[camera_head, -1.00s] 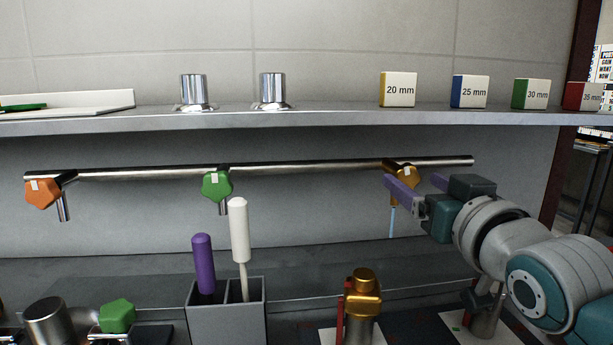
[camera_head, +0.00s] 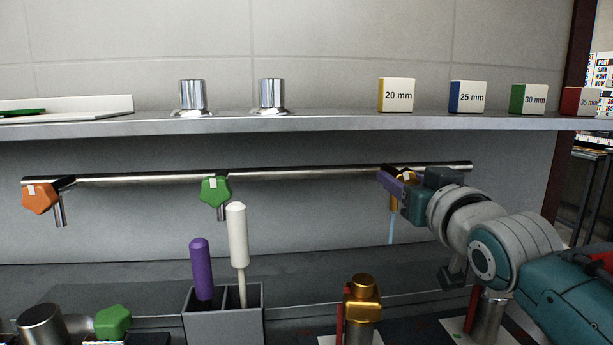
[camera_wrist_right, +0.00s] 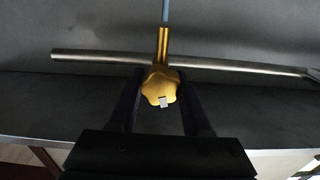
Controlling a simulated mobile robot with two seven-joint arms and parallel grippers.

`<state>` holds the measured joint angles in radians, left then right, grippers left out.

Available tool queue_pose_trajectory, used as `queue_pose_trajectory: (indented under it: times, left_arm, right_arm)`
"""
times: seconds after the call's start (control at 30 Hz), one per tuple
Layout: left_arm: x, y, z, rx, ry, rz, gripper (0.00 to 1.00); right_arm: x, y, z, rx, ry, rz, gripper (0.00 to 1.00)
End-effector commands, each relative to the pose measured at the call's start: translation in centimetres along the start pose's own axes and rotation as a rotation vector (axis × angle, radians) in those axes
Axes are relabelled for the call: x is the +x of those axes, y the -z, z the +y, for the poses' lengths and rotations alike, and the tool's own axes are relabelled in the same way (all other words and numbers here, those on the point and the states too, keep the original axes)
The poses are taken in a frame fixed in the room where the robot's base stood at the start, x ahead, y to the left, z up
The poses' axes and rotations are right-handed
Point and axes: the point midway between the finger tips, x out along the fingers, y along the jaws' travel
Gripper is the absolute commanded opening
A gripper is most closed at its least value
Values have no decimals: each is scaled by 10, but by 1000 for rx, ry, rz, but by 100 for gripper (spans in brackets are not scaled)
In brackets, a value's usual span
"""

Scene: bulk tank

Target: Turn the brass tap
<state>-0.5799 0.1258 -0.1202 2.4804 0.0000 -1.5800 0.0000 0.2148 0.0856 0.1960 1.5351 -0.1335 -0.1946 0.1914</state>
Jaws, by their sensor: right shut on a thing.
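The brass tap (camera_head: 408,176) sits near the right end of the steel pipe, mostly hidden behind my right gripper in the head view. A thin blue stream (camera_head: 391,229) hangs below its spout. My right gripper (camera_head: 401,184), with purple fingers, is around the tap's knob. In the right wrist view the gold star-shaped knob (camera_wrist_right: 160,87) with a white mark lies between the two dark fingers (camera_wrist_right: 160,105), and the gripper is shut on it. My left gripper is not in view.
The pipe (camera_head: 300,173) also carries a green tap (camera_head: 215,191) and an orange tap (camera_head: 39,197). A shelf (camera_head: 320,124) with size blocks runs above. Below stand a grey holder (camera_head: 224,328) with brushes and a brass fitting (camera_head: 362,297).

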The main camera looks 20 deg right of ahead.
Motion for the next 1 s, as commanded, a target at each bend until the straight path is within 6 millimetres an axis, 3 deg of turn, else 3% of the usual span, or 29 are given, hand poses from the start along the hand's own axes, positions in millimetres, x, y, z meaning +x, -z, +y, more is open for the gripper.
queue_pose_trajectory:
  times: [0.07, 0.37, 0.53, 0.77, 1.0]
  left_arm:
    - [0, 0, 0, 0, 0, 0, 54]
    - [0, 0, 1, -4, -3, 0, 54]
    - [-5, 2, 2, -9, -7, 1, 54]
    - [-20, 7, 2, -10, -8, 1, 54]
    - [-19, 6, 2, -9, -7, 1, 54]
  right_arm:
    - [0, 0, 0, 0, 0, 0, 34]
    - [0, 0, 0, 0, 0, 0, 0]
    - [0, 2, 0, 38, 0, -1, 0]
    - [0, 2, 1, 294, -1, -2, 0]
    - [0, 0, 1, 315, 0, 0, 0]
